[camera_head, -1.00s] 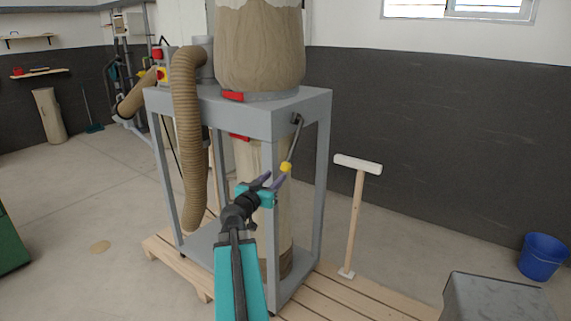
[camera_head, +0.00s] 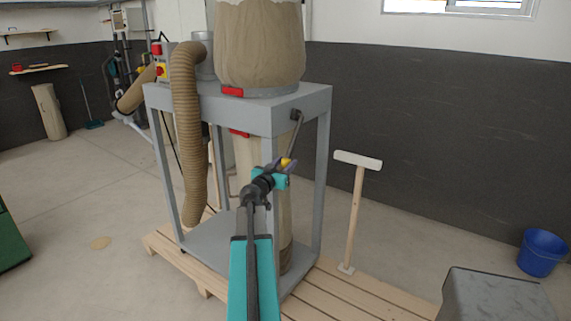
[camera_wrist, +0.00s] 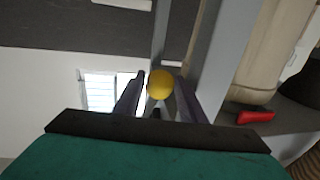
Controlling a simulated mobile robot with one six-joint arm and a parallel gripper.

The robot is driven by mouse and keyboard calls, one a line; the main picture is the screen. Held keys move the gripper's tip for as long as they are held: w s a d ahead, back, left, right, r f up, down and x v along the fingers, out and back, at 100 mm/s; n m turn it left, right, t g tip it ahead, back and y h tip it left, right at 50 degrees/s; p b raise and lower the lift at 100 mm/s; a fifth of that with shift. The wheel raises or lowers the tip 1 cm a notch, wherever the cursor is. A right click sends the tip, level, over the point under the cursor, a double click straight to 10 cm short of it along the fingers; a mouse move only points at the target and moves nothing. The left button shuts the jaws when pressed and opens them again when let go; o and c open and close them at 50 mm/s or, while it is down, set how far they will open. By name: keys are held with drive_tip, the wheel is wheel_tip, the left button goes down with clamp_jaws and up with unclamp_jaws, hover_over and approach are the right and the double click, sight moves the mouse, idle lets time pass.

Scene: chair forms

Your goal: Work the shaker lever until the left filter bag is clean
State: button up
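The shaker lever (camera_head: 297,131) is a dark rod hanging from the grey frame's right side, with a yellow knob (camera_head: 286,162) at its lower end. My gripper (camera_head: 284,166) is at the knob. In the wrist view the knob (camera_wrist: 160,85) sits between the two fingers (camera_wrist: 161,92), with what looks like a narrow gap on each side. The fingers look open around it. A large tan filter bag (camera_head: 260,45) stands above the frame, brown and dusty, its top cut off. I cannot tell whether it is the left one.
The grey frame (camera_head: 222,104) stands on a wooden pallet (camera_head: 345,300) close to my arm. A ribbed hose (camera_head: 187,130) hangs at its left. A wooden-handled tool (camera_head: 356,210) stands to the right. A grey box (camera_head: 490,296) and a blue bucket (camera_head: 541,254) are farther right.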

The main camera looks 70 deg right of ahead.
drive_tip(key=shift+d, duration=0.45)
